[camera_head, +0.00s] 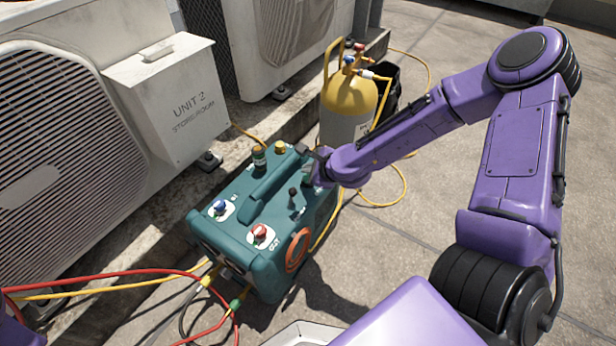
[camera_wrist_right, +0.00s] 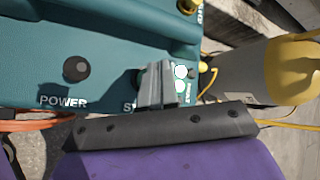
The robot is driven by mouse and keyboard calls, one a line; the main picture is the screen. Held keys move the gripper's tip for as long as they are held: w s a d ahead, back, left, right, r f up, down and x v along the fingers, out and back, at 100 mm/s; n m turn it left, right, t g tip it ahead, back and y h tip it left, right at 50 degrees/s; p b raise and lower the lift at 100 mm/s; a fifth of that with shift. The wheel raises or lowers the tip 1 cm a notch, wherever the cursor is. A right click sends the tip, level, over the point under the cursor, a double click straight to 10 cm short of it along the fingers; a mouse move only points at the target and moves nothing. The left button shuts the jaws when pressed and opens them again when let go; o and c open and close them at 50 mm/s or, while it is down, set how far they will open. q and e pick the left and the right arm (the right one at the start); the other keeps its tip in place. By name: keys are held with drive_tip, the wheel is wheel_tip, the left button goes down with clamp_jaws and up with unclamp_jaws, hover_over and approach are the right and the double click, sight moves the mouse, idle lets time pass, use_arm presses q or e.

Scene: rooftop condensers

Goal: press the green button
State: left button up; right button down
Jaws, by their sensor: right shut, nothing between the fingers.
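A teal machine (camera_head: 235,262) stands on the roof floor; its top also shows in the right wrist view (camera_wrist_right: 100,30). My right gripper (camera_head: 312,172) is over the far right part of its top, fingers shut with nothing between them. In the wrist view the fingers (camera_wrist_right: 156,75) cover most of a label starting with "ST". A white plate (camera_wrist_right: 181,72) shows just right of the fingers, partly hidden, with a little green near it. The green button itself is not clearly visible, and I cannot tell whether the fingers touch it. My left gripper is not in view.
The machine top carries a blue knob (camera_head: 220,206), a red knob (camera_head: 260,231), a handle (camera_head: 268,182) and a black knob marked POWER (camera_wrist_right: 77,68). A yellow-topped cylinder (camera_head: 349,97) stands behind. Condensers (camera_head: 165,95) line the left; hoses (camera_head: 130,273) lie in front.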

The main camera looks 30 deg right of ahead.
idle(0.6)
drive_tip(key=shift+f, duration=0.45)
drive_tip(key=shift+d+f+b, duration=0.15)
drive_tip(key=shift+f+b, duration=1)
drive_tip(key=shift+f, duration=0.05)
idle(0.6)
drive_tip(key=shift+a+r+p, duration=0.2)
drive_tip(key=shift+r+p, duration=0.8)
drive_tip(key=shift+r, duration=0.05)
drive_tip(key=shift+r+p, duration=0.45)
wheel_tip(320, 180, up, 5)
drive_tip(key=p, duration=0.5)
drive_tip(key=shift+r, duration=0.2)
drive_tip(key=shift+f, duration=0.1)
